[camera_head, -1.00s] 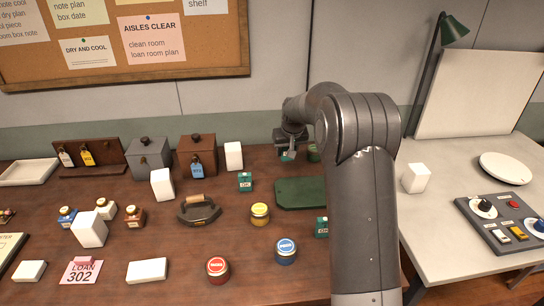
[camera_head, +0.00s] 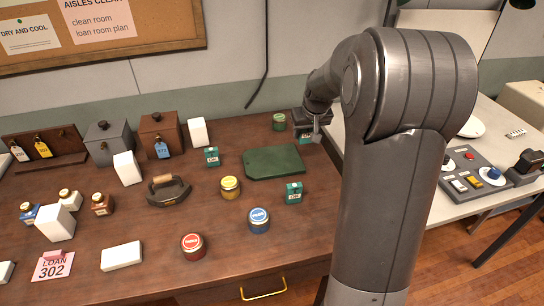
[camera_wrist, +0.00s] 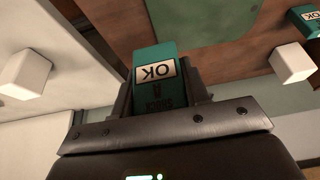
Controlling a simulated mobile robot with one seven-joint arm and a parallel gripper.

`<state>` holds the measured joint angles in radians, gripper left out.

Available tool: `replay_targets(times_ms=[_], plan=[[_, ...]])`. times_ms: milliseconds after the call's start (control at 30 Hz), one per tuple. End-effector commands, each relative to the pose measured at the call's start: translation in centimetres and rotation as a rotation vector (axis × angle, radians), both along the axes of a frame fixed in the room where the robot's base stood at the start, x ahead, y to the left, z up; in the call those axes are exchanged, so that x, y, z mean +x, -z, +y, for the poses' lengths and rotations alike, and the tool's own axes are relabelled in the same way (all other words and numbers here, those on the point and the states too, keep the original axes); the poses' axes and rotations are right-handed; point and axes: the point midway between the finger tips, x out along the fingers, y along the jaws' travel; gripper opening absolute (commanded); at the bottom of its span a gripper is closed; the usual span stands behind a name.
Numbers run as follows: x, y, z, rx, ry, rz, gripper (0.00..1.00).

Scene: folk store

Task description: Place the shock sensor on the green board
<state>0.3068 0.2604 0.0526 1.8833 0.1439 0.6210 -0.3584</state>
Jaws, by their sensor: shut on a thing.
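The shock sensor is a small teal box with a white OK label. It shows large between the fingers in the wrist view (camera_wrist: 155,72), its label upside down. My gripper (camera_wrist: 160,100) is shut on it. In the head view my gripper (camera_head: 311,126) is near the table's right back edge, behind and right of the green board. A bit of the held teal box (camera_head: 304,138) shows below it. The green board (camera_head: 273,163) lies flat on the brown table, and its top is bare.
Two other teal OK boxes stand left (camera_head: 211,156) and front right (camera_head: 293,193) of the board. A green jar (camera_head: 279,121) stands behind it. Yellow (camera_head: 230,188), blue (camera_head: 259,221) and red (camera_head: 193,247) jars stand in front. A flatiron (camera_head: 168,190) is left.

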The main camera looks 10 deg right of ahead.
Motion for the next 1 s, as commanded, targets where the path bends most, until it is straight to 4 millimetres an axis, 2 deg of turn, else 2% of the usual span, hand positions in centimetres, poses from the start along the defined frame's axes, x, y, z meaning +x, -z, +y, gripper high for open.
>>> replay_targets(times_ms=[300,500,667,900,1000], plan=[[3.9,4.3,6.0,0.000,-0.008,0.004,0.18],[5.7,6.2,8.5,0.001,-0.004,0.002,0.18],[6.1,6.8,9.1,0.000,-0.002,0.002,0.18],[6.1,10.0,9.1,0.001,-0.001,0.004,0.18],[6.1,10.6,9.1,0.001,-0.001,0.002,0.18]])
